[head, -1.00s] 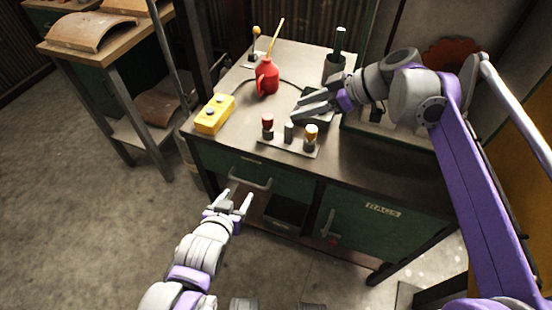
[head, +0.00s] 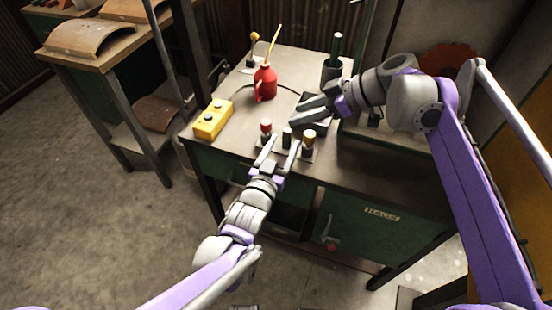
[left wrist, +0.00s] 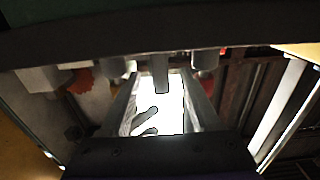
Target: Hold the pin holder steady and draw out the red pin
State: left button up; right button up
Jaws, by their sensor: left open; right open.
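The pin holder (head: 310,154) is a flat plate near the front edge of the green bench, carrying three posts. The red pin (head: 266,125) stands upright at its left end, a plain dark post (head: 287,137) is in the middle and an orange-topped pin (head: 308,136) at the right. My left gripper (head: 279,149) is open at the holder's front, its fingers spread towards the middle post. In the left wrist view a grey post (left wrist: 160,72) shows between the open fingers; contact cannot be told. My right gripper (head: 295,113) is open and empty behind the holder.
A yellow button box (head: 212,119) lies left on the bench, a red oil can (head: 265,83) behind. A dark cup (head: 332,72) with a green-handled tool and a dark box (head: 318,111) are near my right gripper. Bench space left of the holder is clear.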

aim_at(286, 140)
pick_arm(q)
jog(key=shift+x, duration=1.55)
